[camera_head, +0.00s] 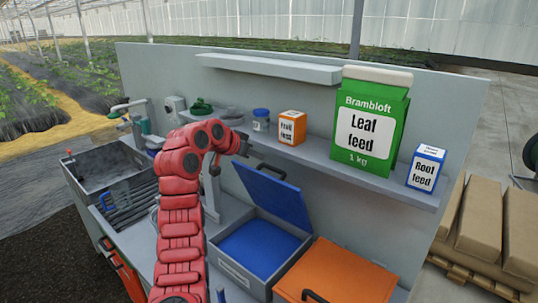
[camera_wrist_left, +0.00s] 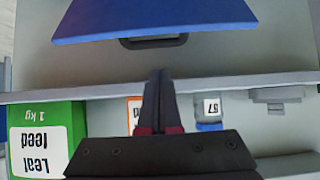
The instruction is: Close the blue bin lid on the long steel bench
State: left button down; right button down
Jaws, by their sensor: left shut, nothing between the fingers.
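The blue bin lid (camera_head: 273,195) stands open, tilted up at the back of a grey bin (camera_head: 245,274) with a blue inside. Its dark handle (camera_head: 271,169) is at the lid's upper edge. The bin sits on the steel bench (camera_head: 228,293). In the wrist view the lid (camera_wrist_left: 150,20) fills the top, with its handle (camera_wrist_left: 153,42) just beyond my fingertips. My left gripper (camera_head: 248,147) is shut and empty near the lid's upper edge, left of the handle in the head view; it also shows in the wrist view (camera_wrist_left: 158,75). It looks apart from the handle. My right gripper is out of view.
Behind the lid, a shelf (camera_head: 385,186) holds a small jar (camera_head: 261,121), an orange-and-white box (camera_head: 292,128), a green Leaf feed carton (camera_head: 370,122) and a Root feed box (camera_head: 426,168). An orange lid (camera_head: 338,275) lies shut to the right. A sink (camera_head: 105,170) is at left.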

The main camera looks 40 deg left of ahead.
aim_at(271, 167)
pick_arm(q)
jog(key=p+x, duration=0.3)
jog(key=x, duration=0.5)
jog(key=shift+w+f+p, duration=0.2)
jog(key=shift+w+p, duration=0.05)
jog(key=shift+p, duration=0.05)
jog(key=shift+f, duration=0.1)
